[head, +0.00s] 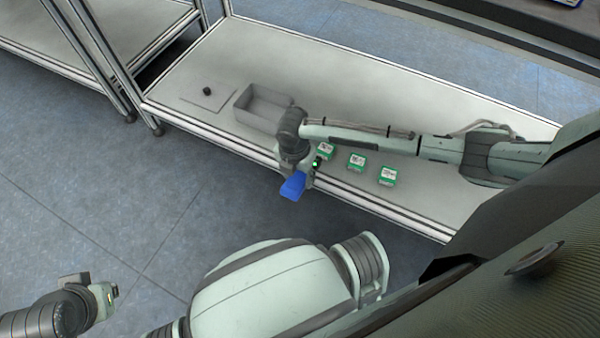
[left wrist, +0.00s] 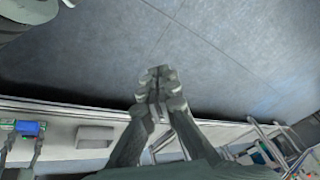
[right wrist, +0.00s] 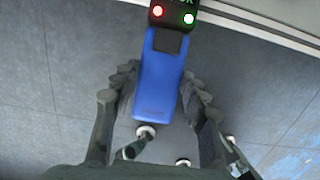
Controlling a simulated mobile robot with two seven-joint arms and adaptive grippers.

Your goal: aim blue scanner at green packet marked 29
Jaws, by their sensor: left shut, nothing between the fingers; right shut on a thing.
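The blue scanner (head: 292,187) is in my right gripper (head: 299,175), over the table's front edge. In the right wrist view the blue scanner (right wrist: 160,85) lies between the fingers; its black head shows a red light, a green light and partly cut-off green text. Three green packets, a left (head: 325,151), a middle (head: 357,161) and a right one (head: 388,176), lie in a row on the table, right of the scanner. Their numbers are too small to read. My left gripper (left wrist: 157,88) is shut and empty, away from the table.
A grey open bin (head: 262,108) stands on the table (head: 215,70), left of my right wrist. A flat plate with a small dark knob (head: 207,92) lies farther left. My right arm crosses above the table behind the packets. Floor is clear in front.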

